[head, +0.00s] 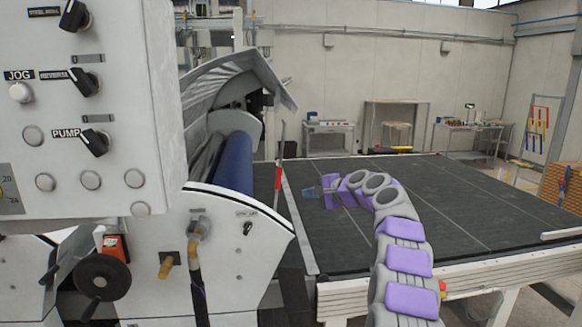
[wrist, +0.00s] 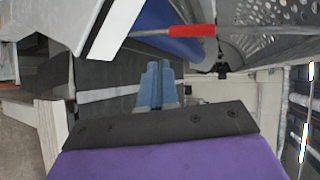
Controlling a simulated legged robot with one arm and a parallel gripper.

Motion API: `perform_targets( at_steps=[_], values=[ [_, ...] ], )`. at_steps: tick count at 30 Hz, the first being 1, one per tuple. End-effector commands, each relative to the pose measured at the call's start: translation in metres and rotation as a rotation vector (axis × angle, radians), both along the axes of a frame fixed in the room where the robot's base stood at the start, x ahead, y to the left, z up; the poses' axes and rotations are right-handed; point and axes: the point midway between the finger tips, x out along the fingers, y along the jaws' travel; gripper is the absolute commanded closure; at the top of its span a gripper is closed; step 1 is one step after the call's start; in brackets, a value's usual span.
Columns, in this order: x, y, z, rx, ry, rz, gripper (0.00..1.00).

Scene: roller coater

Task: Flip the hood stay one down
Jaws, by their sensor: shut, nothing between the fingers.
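The hood stay is a thin metal rod with a red grip (head: 278,178); it stands nearly upright beside the coater in the head view. In the wrist view the red grip (wrist: 190,31) lies across the upper middle, with its rod running left. My gripper (head: 311,191) is to the right of the red grip in the head view, above the dark conveyor bed. In the wrist view its blue fingers (wrist: 155,72) are together and empty, apart from the grip. The raised grey hood (head: 240,75) is above the blue roller (head: 235,160).
A white control panel (head: 75,110) with knobs and buttons fills the left of the head view. The wide dark conveyor bed (head: 430,205) lies to the right, mostly bare. Worktables (head: 330,135) stand along the back wall. The machine's white side plate (head: 225,230) is below the roller.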

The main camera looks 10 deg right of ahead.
Motion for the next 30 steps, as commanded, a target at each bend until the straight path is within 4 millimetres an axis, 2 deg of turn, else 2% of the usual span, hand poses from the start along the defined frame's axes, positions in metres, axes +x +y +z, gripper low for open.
perform_targets(
  at_steps=[1,6,11,15,20,30],
  values=[
    [0.011,-0.012,0.003,0.022,-0.018,-0.025,1.0],
    [0.036,-0.043,0.016,0.094,-0.093,-0.086,1.0],
    [0.045,-0.064,0.024,0.144,-0.165,-0.12,1.0],
    [0.044,-0.073,0.028,0.179,-0.222,-0.13,1.0],
    [0.034,-0.072,0.029,0.21,-0.278,-0.118,1.0],
    [0.009,-0.05,0.024,0.239,-0.334,-0.059,1.0]
  ],
)
